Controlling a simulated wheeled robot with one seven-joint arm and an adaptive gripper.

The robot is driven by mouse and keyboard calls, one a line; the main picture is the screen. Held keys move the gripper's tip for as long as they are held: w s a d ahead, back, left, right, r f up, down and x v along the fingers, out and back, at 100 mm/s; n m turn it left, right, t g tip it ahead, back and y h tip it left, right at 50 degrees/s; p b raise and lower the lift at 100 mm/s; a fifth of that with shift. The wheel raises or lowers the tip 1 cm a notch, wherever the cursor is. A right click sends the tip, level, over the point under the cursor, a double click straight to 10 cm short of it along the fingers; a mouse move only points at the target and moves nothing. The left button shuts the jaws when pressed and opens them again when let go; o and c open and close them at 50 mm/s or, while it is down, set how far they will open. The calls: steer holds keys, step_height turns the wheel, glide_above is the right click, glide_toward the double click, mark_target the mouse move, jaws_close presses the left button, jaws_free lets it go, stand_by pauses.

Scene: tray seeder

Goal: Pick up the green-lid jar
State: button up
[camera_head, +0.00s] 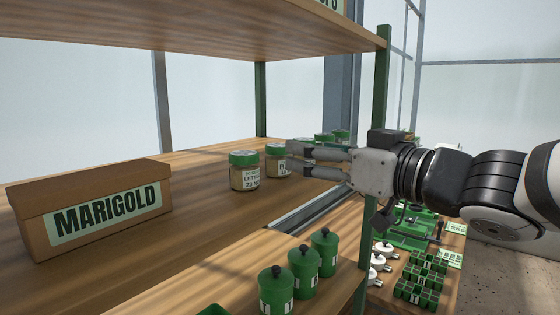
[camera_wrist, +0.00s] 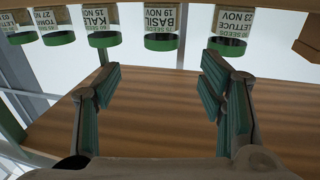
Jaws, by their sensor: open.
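Several glass jars with green lids stand in a row on the wooden shelf; the frames do not single one out. The lettuce jar (camera_head: 244,172) is nearest the Marigold box. The basil jar (camera_head: 276,163) is right behind it, by my fingertips. In the wrist view, upside down, are the lettuce jar (camera_wrist: 233,27), the basil jar (camera_wrist: 161,24), the kale jar (camera_wrist: 101,22) and others at left. My gripper (camera_head: 299,157) is open and empty, level with the row, hiding part of the farther jars. In the wrist view my gripper (camera_wrist: 153,85) faces the basil jar, apart from it.
A Marigold box (camera_head: 100,205) stands at the left of the shelf. An upper shelf board (camera_head: 190,35) lies overhead, and a green post (camera_head: 381,90) rises close to my gripper. Green canisters (camera_head: 303,272) stand lower in front. The wood before the jars is clear.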

mark_target(279, 145)
steer(key=x, duration=0.4)
steer(key=shift+w+a, duration=0.1)
steer(key=shift+w, duration=0.05)
steer(key=shift+f+x, duration=0.2)
steer(key=shift+x, duration=1.1)
steer(key=shift+f+x, duration=0.2)
steer(key=shift+x, duration=1.1)
steer(key=shift+a, duration=0.1)
steer(key=c, duration=1.3)
